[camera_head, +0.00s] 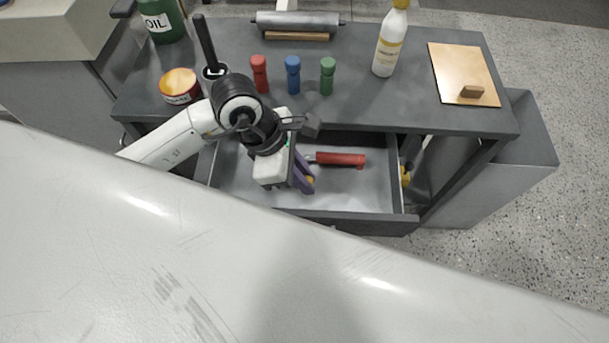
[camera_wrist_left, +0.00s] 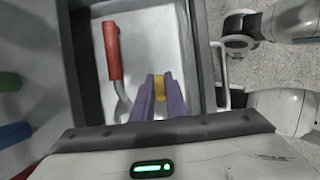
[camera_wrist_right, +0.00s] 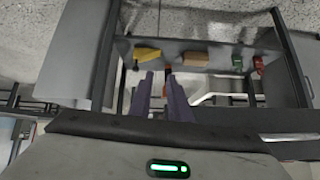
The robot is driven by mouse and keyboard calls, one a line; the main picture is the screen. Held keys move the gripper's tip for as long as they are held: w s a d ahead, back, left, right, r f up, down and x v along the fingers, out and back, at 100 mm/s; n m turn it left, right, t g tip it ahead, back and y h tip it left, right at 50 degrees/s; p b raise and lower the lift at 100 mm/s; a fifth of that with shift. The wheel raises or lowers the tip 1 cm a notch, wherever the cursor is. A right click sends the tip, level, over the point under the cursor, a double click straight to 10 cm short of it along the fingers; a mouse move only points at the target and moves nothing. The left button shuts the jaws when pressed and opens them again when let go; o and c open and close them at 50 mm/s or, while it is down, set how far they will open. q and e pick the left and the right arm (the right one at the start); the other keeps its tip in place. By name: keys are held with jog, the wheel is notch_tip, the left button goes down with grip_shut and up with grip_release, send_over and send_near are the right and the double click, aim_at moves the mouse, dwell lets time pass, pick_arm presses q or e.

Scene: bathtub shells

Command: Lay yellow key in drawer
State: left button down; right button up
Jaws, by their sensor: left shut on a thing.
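The yellow key (camera_wrist_left: 160,88) is mostly hidden between the purple fingers of my left gripper (camera_wrist_left: 159,98), which is shut on it; only a yellow part shows. In the head view my left gripper (camera_head: 305,180) points down inside the open drawer (camera_head: 385,190), near its front wall, with a bit of the yellow key (camera_head: 311,181) showing at the fingers. I cannot tell whether the key touches the drawer floor. My right gripper (camera_wrist_right: 165,95) shows in its own wrist view, with an empty gap between the fingers. The head view does not show it.
A red-handled tool (camera_head: 340,159) lies in the drawer beside the left fingers. Red (camera_head: 260,74), blue (camera_head: 293,75) and green (camera_head: 327,76) pegs stand on the tabletop above. The right wrist view shows a shelf with a yellow item (camera_wrist_right: 147,54) and a tan block (camera_wrist_right: 195,59).

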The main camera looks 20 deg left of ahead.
pick_arm(q)
jog(key=shift+f, duration=0.1)
jog(key=c, duration=1.7)
grip_release()
jog(key=shift+r, duration=0.25)
jog(key=p+v, duration=0.1)
jog(key=v, duration=1)
jog(key=shift+s+a+r, duration=0.1)
jog(key=shift+a+r, duration=0.15)
jog(key=shift+r, duration=0.1)
